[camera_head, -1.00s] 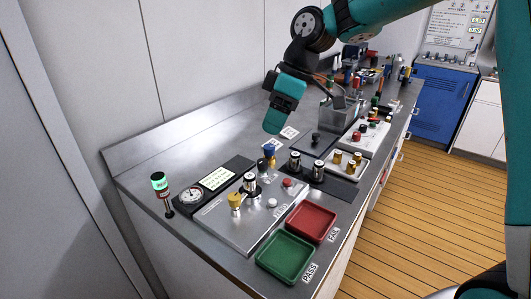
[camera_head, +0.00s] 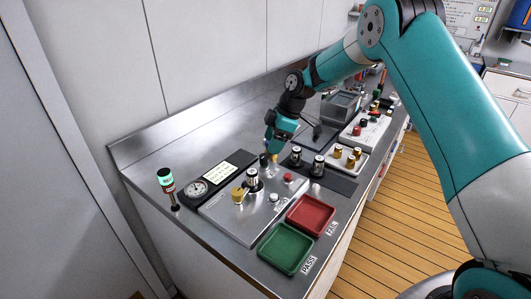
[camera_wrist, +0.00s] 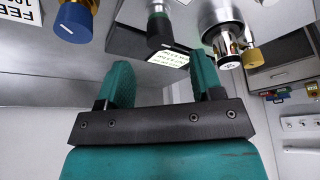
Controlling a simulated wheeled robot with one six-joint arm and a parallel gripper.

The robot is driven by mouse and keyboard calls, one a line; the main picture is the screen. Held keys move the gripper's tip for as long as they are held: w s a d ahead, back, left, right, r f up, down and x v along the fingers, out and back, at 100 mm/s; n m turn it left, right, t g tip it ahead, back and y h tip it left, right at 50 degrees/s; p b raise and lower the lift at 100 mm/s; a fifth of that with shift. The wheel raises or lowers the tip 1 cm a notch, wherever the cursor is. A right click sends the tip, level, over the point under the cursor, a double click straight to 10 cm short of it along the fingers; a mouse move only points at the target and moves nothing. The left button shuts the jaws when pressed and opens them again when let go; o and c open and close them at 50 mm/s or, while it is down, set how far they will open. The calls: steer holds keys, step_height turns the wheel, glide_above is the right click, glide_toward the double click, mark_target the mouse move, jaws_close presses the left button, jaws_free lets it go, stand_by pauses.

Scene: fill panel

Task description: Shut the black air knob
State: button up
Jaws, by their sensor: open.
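The black air knob (camera_head: 264,159) stands at the back of the steel test panel (camera_head: 225,212). It also shows in the wrist view (camera_wrist: 160,32), upright in that picture with a white mark on it. My gripper (camera_head: 271,150) is low beside the black knob, partly covering the back of the panel. In the wrist view my two teal fingers (camera_wrist: 160,66) are apart with nothing between them. The black knob lies beyond the fingertips, between their lines; I see no contact. A blue knob (camera_wrist: 73,20) is to its left in the wrist view, hidden by my gripper in the head view.
Silver cylinders (camera_head: 253,181) and a brass knob (camera_head: 238,195) stand close by on the panel. A round gauge (camera_head: 195,188) and a green-lit lamp (camera_head: 166,181) are at left. A red tray (camera_head: 311,216) and green tray (camera_head: 286,249) sit in front. Bare bench lies behind.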

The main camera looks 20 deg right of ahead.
mark_target(265, 156)
steer(key=p+x, duration=0.1)
steer(key=x, duration=0.5)
steer(key=shift+r, duration=0.1)
steer(key=c, duration=0.9)
